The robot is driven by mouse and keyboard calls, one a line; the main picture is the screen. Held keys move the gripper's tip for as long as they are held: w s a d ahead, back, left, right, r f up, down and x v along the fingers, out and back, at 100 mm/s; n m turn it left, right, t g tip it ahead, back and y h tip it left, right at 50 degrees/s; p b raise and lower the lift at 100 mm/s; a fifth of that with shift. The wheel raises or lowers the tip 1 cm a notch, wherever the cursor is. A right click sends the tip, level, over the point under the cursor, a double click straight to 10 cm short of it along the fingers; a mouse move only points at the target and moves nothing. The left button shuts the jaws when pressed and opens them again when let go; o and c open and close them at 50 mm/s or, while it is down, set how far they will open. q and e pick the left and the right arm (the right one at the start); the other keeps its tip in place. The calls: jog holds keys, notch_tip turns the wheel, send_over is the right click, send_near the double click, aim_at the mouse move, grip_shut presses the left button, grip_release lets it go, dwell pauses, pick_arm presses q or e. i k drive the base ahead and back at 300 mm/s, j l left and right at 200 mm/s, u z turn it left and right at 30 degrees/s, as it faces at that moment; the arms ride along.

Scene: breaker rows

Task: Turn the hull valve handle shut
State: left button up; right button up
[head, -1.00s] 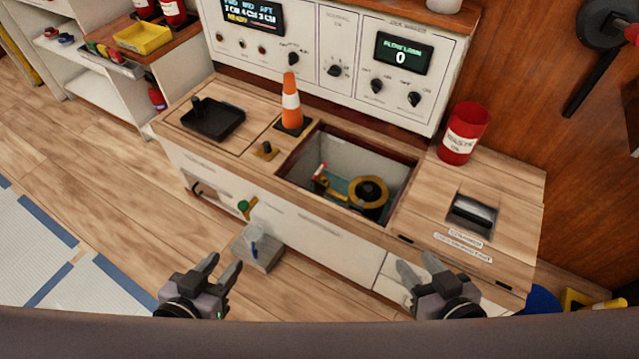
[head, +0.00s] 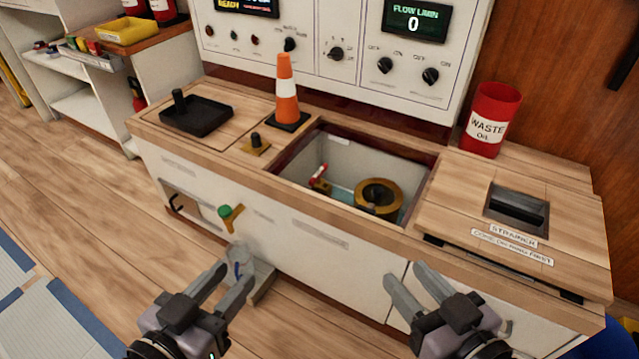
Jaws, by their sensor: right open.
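A small valve with a red handle (head: 320,174) sits inside the open well in the counter, at its left side. A brass valve with a green knob (head: 229,214) sticks out of the cabinet front below the counter. I cannot tell from any label which one is the hull valve. My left gripper (head: 237,276) is open and empty, in front of the cabinet and lower in the picture than the green knob. My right gripper (head: 405,274) is open and empty, in front of the cabinet, lower in the picture than the well. Neither touches a valve.
A round brass part (head: 379,196) sits in the well. An orange cone (head: 286,95), a black tray (head: 195,116) and a red waste can (head: 490,120) stand on the counter. A grey block (head: 250,268) stands on the floor beside the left gripper.

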aim_at(317, 178)
jog(key=i+z, duration=0.1)
jog(key=z, duration=0.25)
jog(key=i+j+z, duration=0.1)
jog(key=z, duration=0.25)
jog(key=i+j+z, duration=0.1)
jog(key=z, duration=0.3)
jog(key=j, duration=0.1)
